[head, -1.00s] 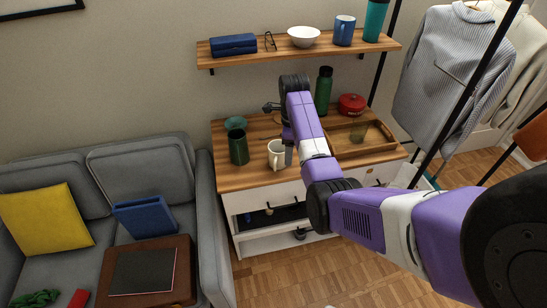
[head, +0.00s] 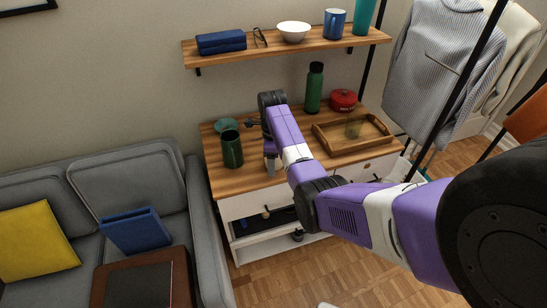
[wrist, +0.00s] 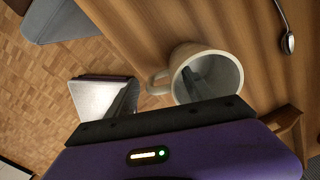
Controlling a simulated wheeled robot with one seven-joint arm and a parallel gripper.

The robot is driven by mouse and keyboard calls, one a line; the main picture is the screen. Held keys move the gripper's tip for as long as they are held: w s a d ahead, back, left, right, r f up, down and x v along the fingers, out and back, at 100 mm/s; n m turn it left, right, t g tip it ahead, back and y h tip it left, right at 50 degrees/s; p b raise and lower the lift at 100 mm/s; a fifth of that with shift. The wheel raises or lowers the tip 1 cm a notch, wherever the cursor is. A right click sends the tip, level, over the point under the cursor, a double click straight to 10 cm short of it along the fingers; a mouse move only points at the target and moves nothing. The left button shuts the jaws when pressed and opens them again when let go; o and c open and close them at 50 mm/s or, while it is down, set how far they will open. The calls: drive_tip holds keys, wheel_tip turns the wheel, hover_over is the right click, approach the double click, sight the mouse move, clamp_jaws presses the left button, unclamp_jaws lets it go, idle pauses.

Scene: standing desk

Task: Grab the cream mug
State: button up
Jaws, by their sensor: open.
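The cream mug (wrist: 232,62) stands upright on the wooden desktop in the wrist view, its handle toward the left. My gripper (wrist: 157,88) is open over the mug's handle side. One finger appears to reach into the mug's mouth, and the other is outside, left of the handle. I cannot tell whether either finger touches the mug. In the head view my gripper (head: 270,161) is low over the desk's front edge, and my arm hides the mug there.
A dark green canister (head: 232,149) stands just left of my gripper, with a green bowl (head: 225,125) behind it. A wooden tray (head: 336,148) lies to the right. A green bottle (head: 314,90) and red pot (head: 343,99) stand behind. A spoon (wrist: 288,42) lies near the mug.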

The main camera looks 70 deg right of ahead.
drive_tip(key=shift+f, duration=1.3)
clamp_jaws()
